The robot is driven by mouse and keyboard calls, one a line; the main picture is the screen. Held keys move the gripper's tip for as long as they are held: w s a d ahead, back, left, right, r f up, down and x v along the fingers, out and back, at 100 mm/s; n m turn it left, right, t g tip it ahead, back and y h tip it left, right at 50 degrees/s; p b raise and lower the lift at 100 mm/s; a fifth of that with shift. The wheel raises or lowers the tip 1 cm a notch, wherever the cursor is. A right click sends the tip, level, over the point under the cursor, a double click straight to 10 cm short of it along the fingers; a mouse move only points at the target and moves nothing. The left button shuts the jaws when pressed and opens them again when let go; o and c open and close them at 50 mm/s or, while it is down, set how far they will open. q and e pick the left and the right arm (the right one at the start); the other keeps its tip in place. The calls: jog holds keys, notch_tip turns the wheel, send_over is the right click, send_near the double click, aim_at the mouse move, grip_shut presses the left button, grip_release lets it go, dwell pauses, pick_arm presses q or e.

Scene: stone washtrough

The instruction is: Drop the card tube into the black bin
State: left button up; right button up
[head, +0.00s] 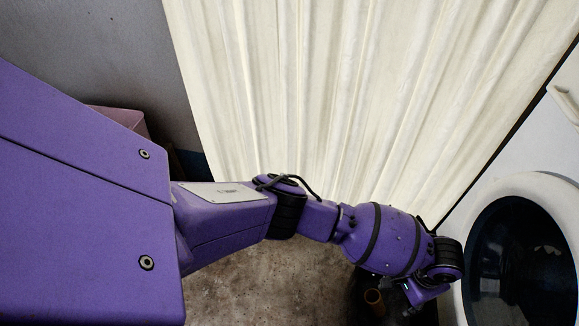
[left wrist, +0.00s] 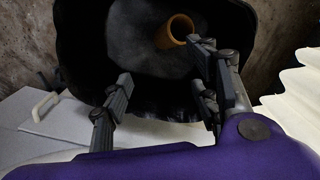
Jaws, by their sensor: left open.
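The card tube (left wrist: 178,28) is a short orange-brown cylinder with an open end. In the left wrist view it shows within the mouth of the black bin (left wrist: 75,45), just beyond my right-hand finger; whether it rests on the bottom I cannot tell. My left gripper (left wrist: 160,65) is open, its fingers apart over the near rim of the bin. In the head view the tube (head: 374,299) shows at the bottom, beside my left gripper (head: 408,300), with part of the dark bin (head: 360,285) around it. The gripper's fingertips are unclear there.
A white machine with a round dark door (head: 520,250) stands close at the right of my left gripper. A cream curtain (head: 330,90) hangs behind my arm. Stained bare floor (head: 270,285) lies left of the bin. A pinkish box (head: 120,120) is partly hidden at the left.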

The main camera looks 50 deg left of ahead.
pick_arm(q)
notch_tip(320, 180, up, 12)
jog(key=shift+w+r, duration=0.15)
jog(key=shift+w, duration=0.05)
dwell(0.4)
dwell(0.4)
